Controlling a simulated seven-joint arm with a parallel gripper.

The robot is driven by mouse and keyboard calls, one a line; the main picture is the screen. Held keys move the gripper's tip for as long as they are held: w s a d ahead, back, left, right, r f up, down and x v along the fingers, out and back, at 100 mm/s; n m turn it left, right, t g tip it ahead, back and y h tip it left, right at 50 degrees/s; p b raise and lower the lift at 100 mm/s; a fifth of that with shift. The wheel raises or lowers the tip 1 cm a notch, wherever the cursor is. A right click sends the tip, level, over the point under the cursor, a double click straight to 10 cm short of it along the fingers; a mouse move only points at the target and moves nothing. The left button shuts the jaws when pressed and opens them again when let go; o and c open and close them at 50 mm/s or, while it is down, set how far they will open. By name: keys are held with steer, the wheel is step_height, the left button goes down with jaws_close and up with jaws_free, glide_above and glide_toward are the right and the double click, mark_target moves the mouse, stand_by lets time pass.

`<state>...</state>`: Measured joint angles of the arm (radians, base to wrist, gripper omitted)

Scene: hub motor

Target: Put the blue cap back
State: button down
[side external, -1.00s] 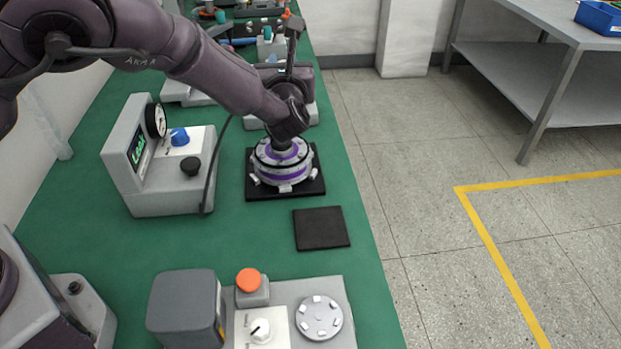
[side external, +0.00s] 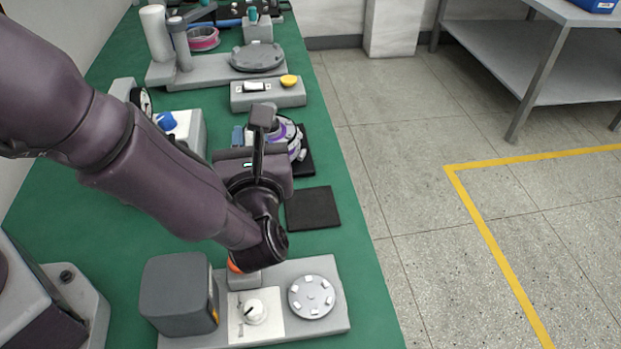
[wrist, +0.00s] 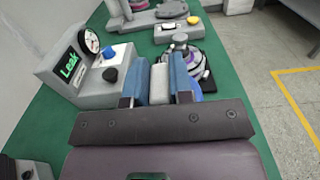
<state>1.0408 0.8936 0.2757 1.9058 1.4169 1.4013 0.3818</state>
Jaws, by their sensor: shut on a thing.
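My gripper (wrist: 161,84) shows in the wrist view with blue finger pads on both sides of a pale grey piece (wrist: 160,83), shut on it. I cannot tell what this piece belongs to. A rounded blue patch (wrist: 196,93) shows beside the right finger; whether it is the blue cap is unclear. The hub motor (wrist: 204,58), with a purple ring, sits beyond the fingers on a black mat; in the side view it (side external: 288,132) is partly hidden by my wrist. A blue knob (side external: 166,121) stands on the leak tester (wrist: 75,75); it also shows in the wrist view (wrist: 109,53).
An empty black pad (side external: 312,208) lies near the bench's right edge. A grey fixture with a round plate (side external: 312,297), a white dial (side external: 254,312) and a grey box (side external: 180,290) stands in front. A unit with a yellow button (side external: 289,81) stands behind the motor.

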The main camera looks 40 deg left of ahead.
steer(key=shift+w+d+f, duration=0.6)
steer(key=shift+w+f, duration=0.9)
steer(key=shift+f, duration=0.35)
steer(key=shift+w+d+f, duration=0.65)
steer(key=shift+w+f, duration=0.9)
steer(key=shift+f, duration=0.3)
steer(key=shift+w+d+f, duration=0.6)
steer(key=shift+w+f, duration=0.9)
steer(key=shift+f, duration=0.35)
steer(key=shift+f, duration=0.1)
steer(key=c, duration=1.1)
jaws_free()
steer(key=shift+f, duration=0.1)
steer(key=shift+o, duration=0.5)
steer(key=shift+r, duration=0.2)
steer(key=v, duration=1.2)
